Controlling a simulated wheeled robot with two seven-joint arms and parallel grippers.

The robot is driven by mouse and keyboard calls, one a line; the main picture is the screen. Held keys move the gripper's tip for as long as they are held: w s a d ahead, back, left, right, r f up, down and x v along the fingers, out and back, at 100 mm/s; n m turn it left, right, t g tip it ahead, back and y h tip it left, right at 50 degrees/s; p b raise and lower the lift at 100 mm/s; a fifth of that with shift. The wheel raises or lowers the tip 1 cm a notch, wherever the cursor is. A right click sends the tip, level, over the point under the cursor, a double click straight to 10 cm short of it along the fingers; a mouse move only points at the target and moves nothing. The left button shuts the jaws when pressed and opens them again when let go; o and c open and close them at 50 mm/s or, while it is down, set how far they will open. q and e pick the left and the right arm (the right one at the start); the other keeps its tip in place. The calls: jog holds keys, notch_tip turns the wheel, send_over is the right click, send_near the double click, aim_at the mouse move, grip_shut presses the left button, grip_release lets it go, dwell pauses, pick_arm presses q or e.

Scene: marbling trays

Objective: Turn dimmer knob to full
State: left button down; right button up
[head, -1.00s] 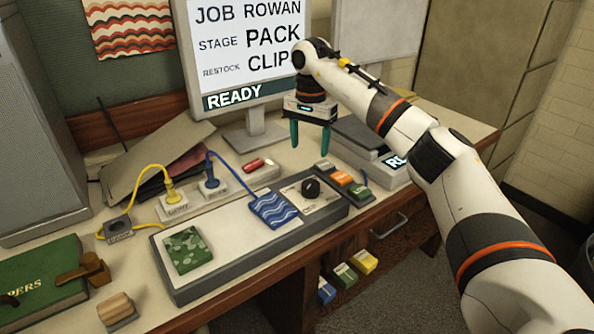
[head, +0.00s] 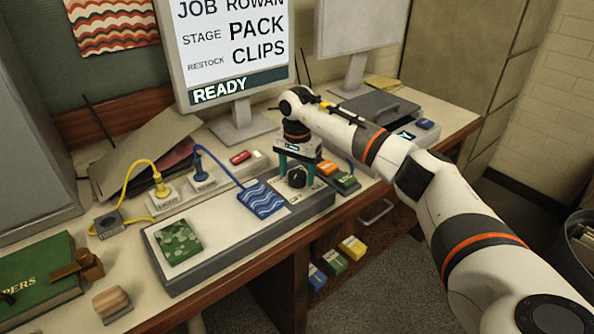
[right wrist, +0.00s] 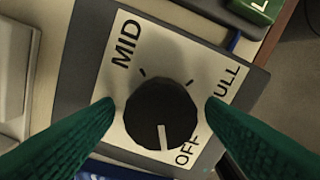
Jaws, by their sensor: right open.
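The black dimmer knob (head: 297,178) sits on a white label plate at the right end of the grey panel (head: 160,268). In the right wrist view the knob (right wrist: 161,112) has a white pointer line aimed toward the word OFF. MID and FULL are also printed around it, with FULL partly covered by a finger. My right gripper (head: 297,171) is open over the knob. Its green fingers (right wrist: 160,108) stand on either side of the knob, close to it; I cannot tell whether they touch it. My left gripper is not in view.
A blue wavy card (head: 262,199) and a green patterned card (head: 178,241) lie on the panel. Orange and green blocks (head: 345,181) stand just right of the knob. A monitor (head: 235,60) rises behind. Yellow and blue cables run to plugs at the left.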

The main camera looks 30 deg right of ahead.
jog(key=shift+c, duration=0.6)
jog(key=c, duration=0.9)
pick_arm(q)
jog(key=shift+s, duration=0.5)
